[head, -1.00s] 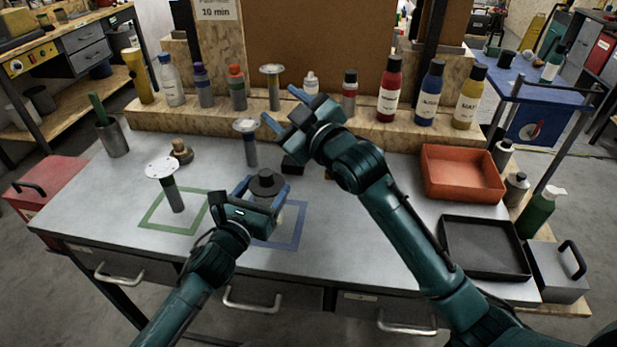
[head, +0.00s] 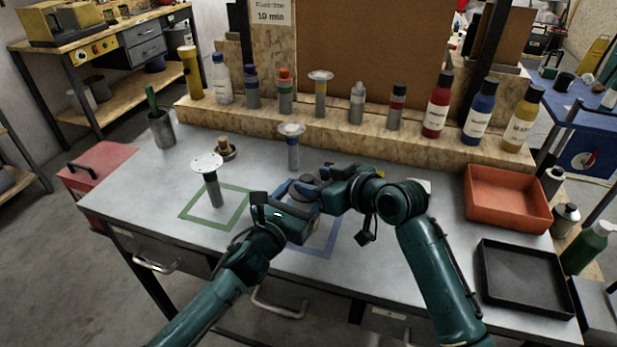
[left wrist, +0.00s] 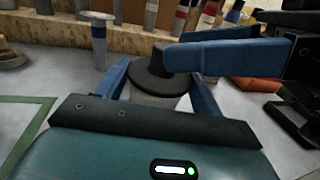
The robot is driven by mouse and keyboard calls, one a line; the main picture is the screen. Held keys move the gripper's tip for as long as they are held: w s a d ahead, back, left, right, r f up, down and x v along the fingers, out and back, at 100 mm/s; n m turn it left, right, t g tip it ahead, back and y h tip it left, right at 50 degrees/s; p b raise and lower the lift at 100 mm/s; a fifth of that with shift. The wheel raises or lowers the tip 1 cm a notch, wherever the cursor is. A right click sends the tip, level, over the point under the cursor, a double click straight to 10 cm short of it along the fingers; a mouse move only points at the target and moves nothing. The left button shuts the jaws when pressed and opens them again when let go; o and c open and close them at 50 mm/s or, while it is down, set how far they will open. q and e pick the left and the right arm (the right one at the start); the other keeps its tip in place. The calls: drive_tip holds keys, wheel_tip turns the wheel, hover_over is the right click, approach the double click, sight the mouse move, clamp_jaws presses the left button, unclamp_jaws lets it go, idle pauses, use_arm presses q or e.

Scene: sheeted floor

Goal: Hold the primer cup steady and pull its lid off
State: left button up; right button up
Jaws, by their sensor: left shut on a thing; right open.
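The primer cup (left wrist: 150,101) is a pale grey cup with a wide black lid (left wrist: 148,84) that has a raised knob in its middle. My left gripper (left wrist: 160,90) is shut around the cup's sides, one blue finger on each side, below the lid. In the head view the left gripper (head: 297,207) stands over the blue square, and the cup is mostly hidden. My right gripper (head: 314,183) is open at the lid from the right. In the left wrist view its blue fingers reach to the knob; I cannot tell whether they touch it.
A disc-topped stand (head: 212,185) is in the green square (head: 236,217) at left, with another (head: 292,146) behind the cup. Several bottles line the wooden ledge (head: 340,131) at the back. A red tray (head: 505,222) and a black tray (head: 525,297) lie at right.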

sight(306, 177)
drive_tip(key=shift+x, duration=1.85)
drive_tip(key=shift+c, duration=0.3)
clamp_jaws()
drive_tip(key=shift+r, duration=0.15)
